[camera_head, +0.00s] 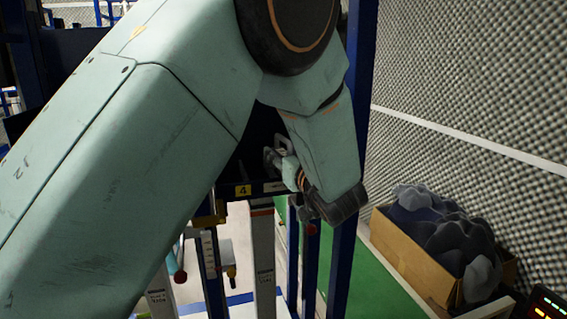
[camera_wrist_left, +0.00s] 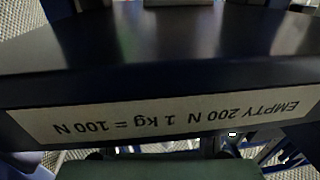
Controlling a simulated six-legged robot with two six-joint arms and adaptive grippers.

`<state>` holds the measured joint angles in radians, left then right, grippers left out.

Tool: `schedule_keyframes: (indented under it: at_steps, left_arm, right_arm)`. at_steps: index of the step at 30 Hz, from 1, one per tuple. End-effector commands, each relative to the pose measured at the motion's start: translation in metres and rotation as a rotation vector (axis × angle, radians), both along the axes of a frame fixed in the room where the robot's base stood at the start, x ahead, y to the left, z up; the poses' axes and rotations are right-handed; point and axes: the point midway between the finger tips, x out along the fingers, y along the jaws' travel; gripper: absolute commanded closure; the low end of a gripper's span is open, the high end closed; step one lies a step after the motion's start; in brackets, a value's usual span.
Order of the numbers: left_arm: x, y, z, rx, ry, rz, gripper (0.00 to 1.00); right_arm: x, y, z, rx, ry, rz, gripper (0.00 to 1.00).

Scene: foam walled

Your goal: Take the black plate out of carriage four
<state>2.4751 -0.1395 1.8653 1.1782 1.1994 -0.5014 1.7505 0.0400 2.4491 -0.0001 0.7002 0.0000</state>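Carriage four is marked by a yellow label with a 4 (camera_head: 243,190) on a dark blue bar in the head view. My left arm crosses the picture, and its gripper (camera_head: 280,157) is small and partly hidden at that carriage, just above the bar. I cannot tell whether its fingers are open or shut. A dark area lies behind the gripper; I cannot make out the black plate as a separate thing. In the left wrist view a dark blue edge (camera_wrist_left: 200,75) with an upside-down white label (camera_wrist_left: 170,118) reading "EMPTY 200 N 1 kg = 100 N" fills the picture. My right gripper is not in view.
Blue uprights (camera_head: 345,235) stand close right of my left wrist. A cardboard box (camera_head: 410,262) of dark grey lumps stands on the right, by a grey textured foam wall (camera_head: 470,80). Green floor (camera_head: 375,285) shows between.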

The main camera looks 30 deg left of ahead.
Motion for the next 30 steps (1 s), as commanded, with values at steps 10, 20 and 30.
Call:
schedule_keyframes:
  at_steps: [10,20,30]
  left_arm:
    - [0.0003,0.0006,0.0006,0.001,-0.001,0.000,0.85]
    - [0.0008,0.0021,-0.0029,-0.003,0.006,-0.001,1.00]
    - [0.0003,0.0021,-0.0025,-0.002,0.005,0.001,1.00]
  right_arm:
    - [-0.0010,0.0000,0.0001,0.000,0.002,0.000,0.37]
    - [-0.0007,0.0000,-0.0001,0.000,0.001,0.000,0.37]
    - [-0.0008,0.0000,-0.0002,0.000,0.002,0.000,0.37]
